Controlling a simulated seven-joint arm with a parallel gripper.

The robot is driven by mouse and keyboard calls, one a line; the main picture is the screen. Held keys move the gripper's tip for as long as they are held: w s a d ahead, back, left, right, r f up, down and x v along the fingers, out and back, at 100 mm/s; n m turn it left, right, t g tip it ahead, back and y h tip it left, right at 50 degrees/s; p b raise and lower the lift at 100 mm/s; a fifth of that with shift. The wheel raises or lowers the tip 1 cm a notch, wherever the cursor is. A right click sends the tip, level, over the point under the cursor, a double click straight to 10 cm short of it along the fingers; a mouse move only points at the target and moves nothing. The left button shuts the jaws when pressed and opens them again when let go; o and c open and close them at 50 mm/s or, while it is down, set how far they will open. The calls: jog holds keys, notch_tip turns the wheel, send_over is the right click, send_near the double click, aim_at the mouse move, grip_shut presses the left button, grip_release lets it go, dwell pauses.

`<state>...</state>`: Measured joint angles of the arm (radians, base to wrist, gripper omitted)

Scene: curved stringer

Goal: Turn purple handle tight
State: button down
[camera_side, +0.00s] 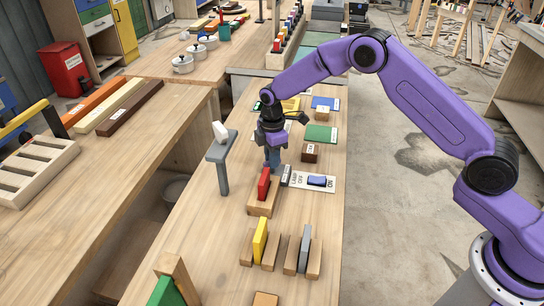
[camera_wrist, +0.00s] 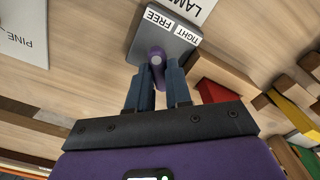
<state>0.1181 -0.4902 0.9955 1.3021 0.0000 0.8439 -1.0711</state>
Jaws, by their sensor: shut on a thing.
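The purple handle (camera_wrist: 157,56) stands on a grey block (camera_wrist: 148,38) with white labels reading FREE and TIGHT. In the wrist view, my gripper (camera_wrist: 158,80) has its two blue-grey fingers closed on either side of the handle. The handle's rounded end shows just beyond the fingertips, below the FREE label; I cannot tell exactly which label it points to. In the side view, my gripper (camera_side: 272,158) points down over the bench, and its fingers hide the handle. The labelled edge of the grey block (camera_side: 286,176) shows beside the fingers.
A red piece in a wooden holder (camera_side: 262,208) stands close in front of my gripper. A lamp card with a blue switch (camera_side: 317,181) lies just right. Yellow and grey pieces stand in holders nearer the camera.

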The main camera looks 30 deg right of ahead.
jog(key=m, duration=1.2)
jog(key=shift+m, duration=2.2)
jog(key=shift+r, duration=0.1)
jog(key=c, duration=1)
grip_release()
jog(key=shift+c, duration=0.2)
notch_tip(320, 180, up, 17)
jog(key=shift+r, duration=0.2)
